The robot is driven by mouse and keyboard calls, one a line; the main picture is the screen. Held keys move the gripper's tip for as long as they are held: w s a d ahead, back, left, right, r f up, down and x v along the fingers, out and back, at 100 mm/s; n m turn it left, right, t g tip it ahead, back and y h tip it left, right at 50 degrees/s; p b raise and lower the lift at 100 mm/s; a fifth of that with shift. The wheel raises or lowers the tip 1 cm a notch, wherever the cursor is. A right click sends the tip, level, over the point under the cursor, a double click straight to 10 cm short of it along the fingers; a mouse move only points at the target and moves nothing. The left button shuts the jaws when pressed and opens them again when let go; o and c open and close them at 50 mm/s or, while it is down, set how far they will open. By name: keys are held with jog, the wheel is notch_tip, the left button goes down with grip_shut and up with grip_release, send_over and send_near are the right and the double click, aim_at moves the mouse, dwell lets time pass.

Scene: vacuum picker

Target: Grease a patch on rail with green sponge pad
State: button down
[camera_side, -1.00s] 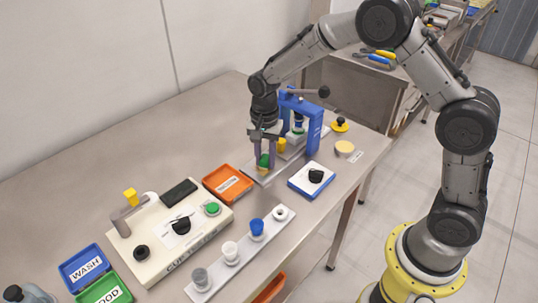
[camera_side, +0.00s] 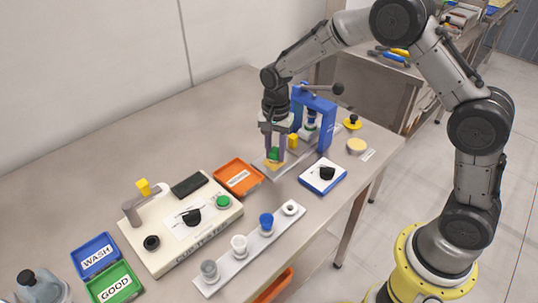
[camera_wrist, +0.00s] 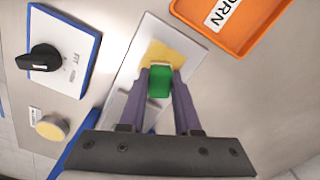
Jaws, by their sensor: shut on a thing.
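My gripper (camera_side: 274,153) is shut on the green sponge pad (camera_side: 275,155), pointing down over the front end of the pale rail (camera_side: 290,168). In the wrist view the green pad (camera_wrist: 159,82) sits between the two purple-grey fingertips. A flat yellow patch (camera_wrist: 168,53) lies on the rail (camera_wrist: 130,65) there, and also shows just below the pad in the side view (camera_side: 272,166). The pad overlaps the patch's edge in the wrist view. I cannot tell whether it touches the surface; its underside is hidden.
A blue lever press (camera_side: 318,118) stands over the rail's back part, with a yellow block (camera_side: 293,141) close by. An orange tray (camera_side: 238,190) is left of the rail; a blue-edged knob panel (camera_side: 322,187) is right. A cream control box (camera_side: 170,250) and cup rack (camera_side: 225,277) stand in front.

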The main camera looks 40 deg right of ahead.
aim_at(263, 168)
jog(key=shift+d, duration=0.85)
jog(key=shift+a, duration=2.85)
jog(key=shift+a+r, duration=0.15)
jog(key=shift+a, duration=0.05)
notch_tip(263, 168, up, 8)
